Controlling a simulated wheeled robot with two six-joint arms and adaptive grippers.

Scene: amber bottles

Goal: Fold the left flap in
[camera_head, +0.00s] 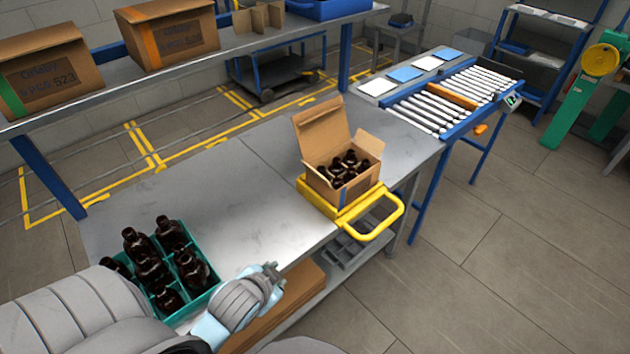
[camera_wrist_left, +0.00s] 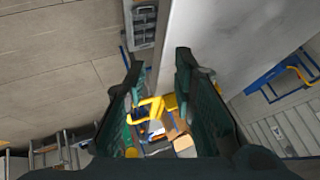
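An open cardboard box (camera_head: 334,190) holds several amber bottles (camera_head: 350,166) and stands on the bench's far right part, in a yellow frame (camera_head: 383,215). A large flap (camera_head: 321,130) stands up at its left and back. A smaller flap (camera_head: 370,144) stands up at the right. My left gripper (camera_head: 272,272) is over the bench's front edge, left of and nearer than the box, apart from it. In the left wrist view its dark fingers (camera_wrist_left: 160,65) are apart with nothing between them; the box (camera_wrist_left: 181,141) shows small beyond them. My right gripper is not in view.
A teal crate (camera_head: 212,291) with several amber bottles stands at the bench's near left, beside my left arm. The bench top (camera_head: 255,205) between crate and box is clear. A shelf with closed cartons (camera_head: 172,40) runs behind. A roller conveyor (camera_head: 450,97) lies beyond the box.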

